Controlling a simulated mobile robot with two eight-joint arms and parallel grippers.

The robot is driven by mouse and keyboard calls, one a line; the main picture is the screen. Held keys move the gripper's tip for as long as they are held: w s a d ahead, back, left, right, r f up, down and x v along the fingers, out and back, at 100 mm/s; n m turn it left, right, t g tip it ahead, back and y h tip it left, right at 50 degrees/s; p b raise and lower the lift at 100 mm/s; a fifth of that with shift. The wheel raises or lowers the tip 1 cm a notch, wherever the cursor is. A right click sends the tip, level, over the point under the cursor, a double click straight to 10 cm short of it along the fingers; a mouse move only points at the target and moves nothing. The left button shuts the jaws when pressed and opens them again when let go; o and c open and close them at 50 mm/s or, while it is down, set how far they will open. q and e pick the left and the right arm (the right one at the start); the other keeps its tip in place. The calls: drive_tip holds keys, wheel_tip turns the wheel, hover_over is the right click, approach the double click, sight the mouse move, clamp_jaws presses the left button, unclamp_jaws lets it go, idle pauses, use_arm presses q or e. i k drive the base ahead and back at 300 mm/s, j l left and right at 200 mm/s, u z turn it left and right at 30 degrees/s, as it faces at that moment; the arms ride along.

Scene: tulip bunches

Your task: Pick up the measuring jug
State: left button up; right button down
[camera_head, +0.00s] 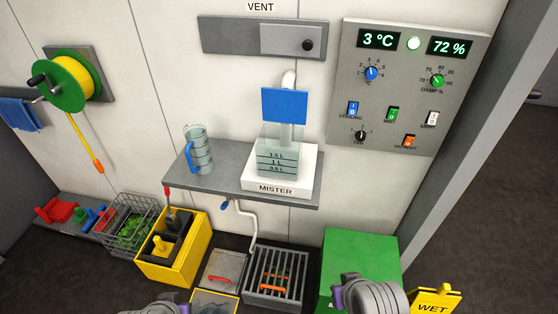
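The measuring jug (203,152) is a clear, grey-tinted cup with dark bands and a blue handle on its left side. It stands upright at the left end of the grey wall shelf (222,161). My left arm shows at the bottom edge, left of centre, and my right arm shows at the bottom right, in front of the green box. Both are well below the shelf and apart from the jug. The fingertips of both grippers are not visible.
The mister (277,185), with a clear tank and blue panel, stands right of the jug. Below are a yellow bin (190,262), a wire basket (112,241), a grated crate (273,299) and a green box (345,252). A control panel (390,140) hangs at right.

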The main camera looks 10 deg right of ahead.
sight(198, 156)
drive_tip(key=i+j, duration=0.15)
drive_tip(key=j, duration=0.2)
drive_tip(key=i+j, duration=0.1)
drive_tip(key=j, duration=0.25)
drive_tip(key=i+j, duration=0.15)
drive_tip(key=j, duration=0.15)
drive_tip(key=i+j+z, duration=0.1)
drive_tip(key=j+z, duration=0.15)
drive_tip(key=j, duration=0.2)
drive_tip(key=i+j+z, duration=0.1)
drive_tip(key=j+z, duration=0.2)
drive_tip(key=j, duration=0.15)
